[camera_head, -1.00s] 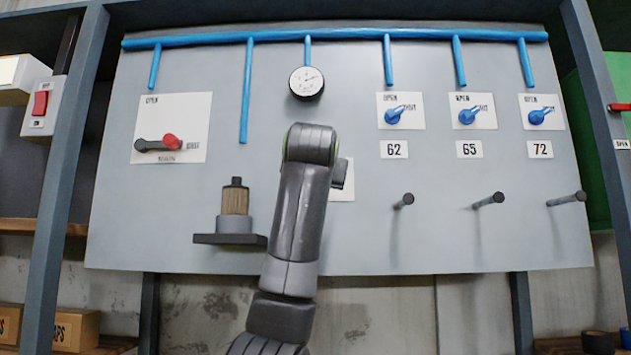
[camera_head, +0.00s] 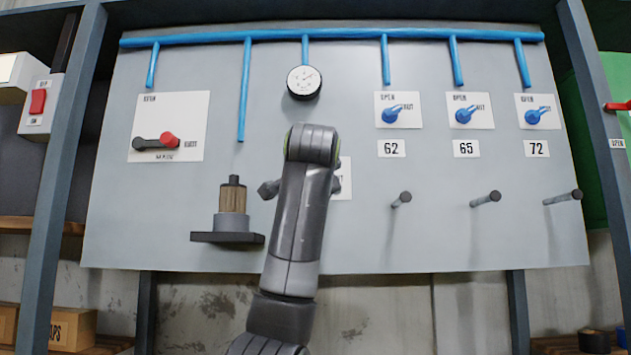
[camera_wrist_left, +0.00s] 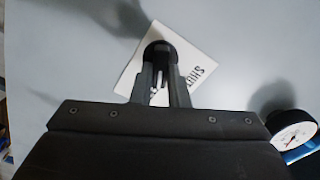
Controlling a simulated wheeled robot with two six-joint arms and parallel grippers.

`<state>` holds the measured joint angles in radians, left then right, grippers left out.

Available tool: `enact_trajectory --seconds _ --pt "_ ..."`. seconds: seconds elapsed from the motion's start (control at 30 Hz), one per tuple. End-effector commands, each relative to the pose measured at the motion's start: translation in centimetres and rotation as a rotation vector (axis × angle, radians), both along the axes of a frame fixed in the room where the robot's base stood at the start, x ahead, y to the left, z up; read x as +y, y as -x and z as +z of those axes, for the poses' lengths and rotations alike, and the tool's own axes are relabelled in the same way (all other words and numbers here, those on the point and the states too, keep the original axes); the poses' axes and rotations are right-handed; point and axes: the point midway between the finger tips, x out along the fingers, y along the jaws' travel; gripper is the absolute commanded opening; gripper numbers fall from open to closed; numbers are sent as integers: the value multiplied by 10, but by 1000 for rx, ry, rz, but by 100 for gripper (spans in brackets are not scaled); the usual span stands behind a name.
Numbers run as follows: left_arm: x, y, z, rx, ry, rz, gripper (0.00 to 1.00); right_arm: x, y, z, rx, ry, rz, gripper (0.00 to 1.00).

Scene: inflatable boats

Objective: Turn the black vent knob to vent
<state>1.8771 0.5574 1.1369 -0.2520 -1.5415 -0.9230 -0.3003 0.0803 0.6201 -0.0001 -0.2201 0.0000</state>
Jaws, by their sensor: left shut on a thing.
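The black vent knob (camera_wrist_left: 160,52) shows at the top middle of the left wrist view, in front of a tilted white label (camera_wrist_left: 188,62) with SHUT lettering. My left gripper (camera_wrist_left: 159,68) is shut on the knob, one finger on each side. The knob's exact pointing direction is hard to make out. In the head view my left arm stands in front of the knob and hides it. Part of the white label (camera_head: 345,180) shows just right of that arm. My right gripper is in neither view.
A pressure gauge (camera_head: 304,82) hangs above my arm; it also shows in the wrist view (camera_wrist_left: 293,130). A red-and-black lever (camera_head: 157,142) and a shelf (camera_head: 227,238) with a brown-and-black fitting are left. Blue valves (camera_head: 465,115) and pegs (camera_head: 486,199) are right.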

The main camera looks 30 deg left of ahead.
Motion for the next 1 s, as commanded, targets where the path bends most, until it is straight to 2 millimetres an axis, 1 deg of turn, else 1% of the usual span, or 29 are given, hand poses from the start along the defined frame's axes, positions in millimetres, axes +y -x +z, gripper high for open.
enact_trajectory --seconds 0.3,0.87,0.9,1.0 --pt "-1 -1 -1 67 -109 -2 0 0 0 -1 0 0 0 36" --pt "-1 -1 -2 82 -132 -3 0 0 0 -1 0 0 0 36" --pt "-1 -1 -2 82 -132 -3 18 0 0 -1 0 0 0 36" --pt "-1 -1 -2 83 -132 -2 32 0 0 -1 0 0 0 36"
